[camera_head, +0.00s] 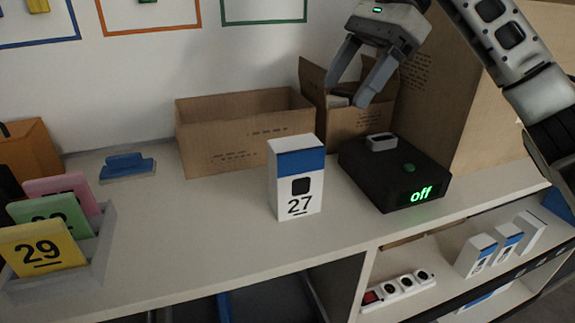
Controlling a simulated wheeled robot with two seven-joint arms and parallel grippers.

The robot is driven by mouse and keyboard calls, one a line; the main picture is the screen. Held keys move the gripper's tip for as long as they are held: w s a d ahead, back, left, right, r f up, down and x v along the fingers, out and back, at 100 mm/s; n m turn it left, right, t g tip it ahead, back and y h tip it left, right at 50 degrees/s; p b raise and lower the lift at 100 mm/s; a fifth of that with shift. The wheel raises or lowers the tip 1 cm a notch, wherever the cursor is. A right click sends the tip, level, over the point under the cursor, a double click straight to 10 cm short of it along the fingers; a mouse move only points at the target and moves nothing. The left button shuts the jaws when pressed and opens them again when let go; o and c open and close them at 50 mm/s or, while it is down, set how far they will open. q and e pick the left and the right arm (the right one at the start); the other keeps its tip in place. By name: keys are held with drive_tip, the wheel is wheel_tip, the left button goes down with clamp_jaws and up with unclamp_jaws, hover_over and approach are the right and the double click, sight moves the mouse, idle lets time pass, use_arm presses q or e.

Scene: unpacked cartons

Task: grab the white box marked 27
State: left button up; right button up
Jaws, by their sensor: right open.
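The white box marked 27 (297,177) stands upright on the counter (200,225), left of the black device. It has a blue band near its top and a dark square above the number. My right gripper (349,94) hangs above and behind the box, a little to its right, in front of the open cartons. Its two fingers are apart and point down to the left. I see nothing between them, and the gripper is clear of the box. My left gripper is not in view.
A black device (395,173) showing "off" stands right of the box. Open cartons (245,132) stand behind. A grey holder (95,262) with coloured number cards is at left, near a blue object (127,166). Small white boxes (476,255) and a power strip (398,289) sit on the lower shelf.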

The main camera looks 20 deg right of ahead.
sight(312, 144)
drive_tip(key=x, duration=0.6)
drive_tip(key=b+x, duration=0.1)
drive_tip(key=x, duration=0.2)
drive_tip(key=shift+s+f, duration=0.1)
drive_tip(key=shift+s, duration=0.3)
drive_tip(key=x, duration=0.5)
drive_tip(key=shift+w+a+f, duration=0.2)
drive_tip(key=shift+w+a, duration=0.1)
drive_tip(key=shift+w, duration=0.1)
drive_tip(key=c, duration=1.2)
